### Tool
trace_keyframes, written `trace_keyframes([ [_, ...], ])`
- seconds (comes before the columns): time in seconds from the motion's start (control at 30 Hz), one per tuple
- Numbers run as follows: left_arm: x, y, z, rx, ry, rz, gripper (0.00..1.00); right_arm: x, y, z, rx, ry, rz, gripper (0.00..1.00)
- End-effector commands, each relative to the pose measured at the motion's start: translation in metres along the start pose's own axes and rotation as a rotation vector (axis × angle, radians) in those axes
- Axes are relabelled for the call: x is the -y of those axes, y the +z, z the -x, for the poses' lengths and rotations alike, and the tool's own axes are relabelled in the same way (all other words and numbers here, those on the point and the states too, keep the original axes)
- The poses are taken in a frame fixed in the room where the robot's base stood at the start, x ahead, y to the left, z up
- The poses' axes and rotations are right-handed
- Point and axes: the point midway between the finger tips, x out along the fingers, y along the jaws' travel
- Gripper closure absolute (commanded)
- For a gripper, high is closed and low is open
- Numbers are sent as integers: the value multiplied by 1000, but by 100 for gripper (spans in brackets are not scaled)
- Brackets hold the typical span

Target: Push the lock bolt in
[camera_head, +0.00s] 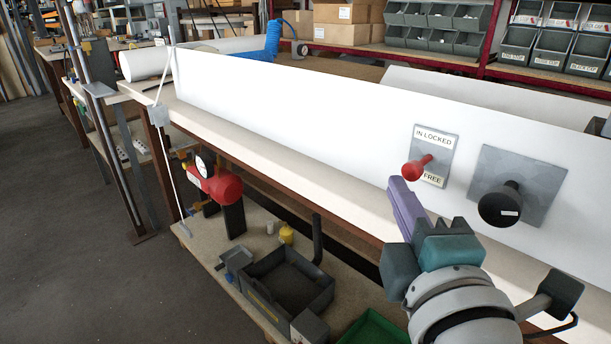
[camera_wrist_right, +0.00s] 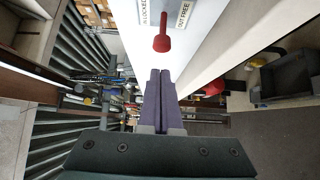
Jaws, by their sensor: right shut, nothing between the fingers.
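The lock bolt has a red knob (camera_head: 413,169) on a short red stem. It stands out from a grey plate (camera_head: 446,152) on the white panel (camera_head: 300,110). The plate's labels read "IN LOCKED" above and "FREE" below; in the right wrist view the lower one reads "OUT FREE". The knob also shows at the top middle of the right wrist view (camera_wrist_right: 161,43). My right gripper (camera_head: 398,184) has its purple fingers shut and empty. Its tips are just below the knob in the head view; I cannot tell whether they touch. My left gripper is not in view.
A black knob (camera_head: 499,205) on a grey square plate (camera_head: 540,175) sticks out right of the bolt. The long bench edge (camera_head: 290,190) runs below the panel. A red compressor (camera_head: 217,184) and a black tray (camera_head: 290,285) stand on the lower shelf. Open floor lies left.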

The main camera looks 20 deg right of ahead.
Motion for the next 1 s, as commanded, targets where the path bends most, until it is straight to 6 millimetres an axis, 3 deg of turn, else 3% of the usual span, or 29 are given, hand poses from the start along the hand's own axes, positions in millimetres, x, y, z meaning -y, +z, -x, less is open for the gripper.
trace_keyframes([
  [0.2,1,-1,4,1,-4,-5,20,0,15,-14,-1,0,2,100],
  [0.63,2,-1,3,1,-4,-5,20,1,18,-17,0,-1,-1,100],
  [1.0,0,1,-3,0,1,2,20,0,40,-38,3,0,-1,100],
])
